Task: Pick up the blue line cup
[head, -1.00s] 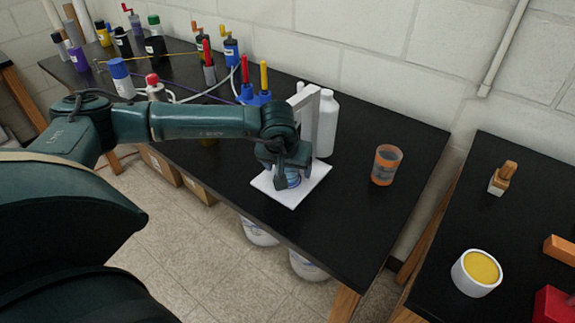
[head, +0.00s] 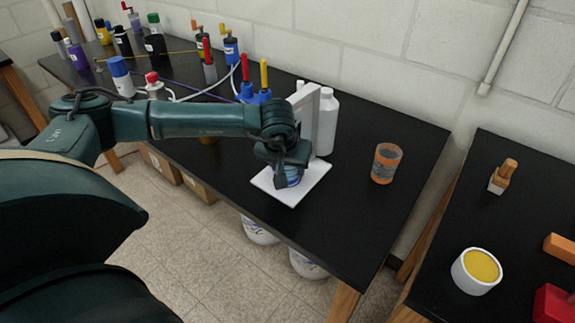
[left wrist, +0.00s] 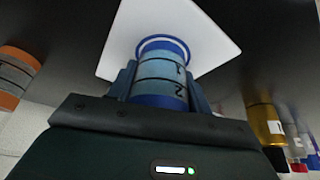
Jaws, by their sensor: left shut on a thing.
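The blue line cup (left wrist: 160,75) is a blue cup with dark lines and markings, held between the two fingers of my left gripper (left wrist: 160,90) in the left wrist view. I cannot tell whether the cup touches the plate. My left gripper is shut on the cup. My right gripper is not in view.
An orange cup (head: 386,163) stands to the right on the black table (head: 370,220). White bottles (head: 327,122) stand behind the plate. Several bottles and tools crowd the table's left side. A second table (head: 520,220) at right holds a white tub (head: 476,272). The table's front right is clear.

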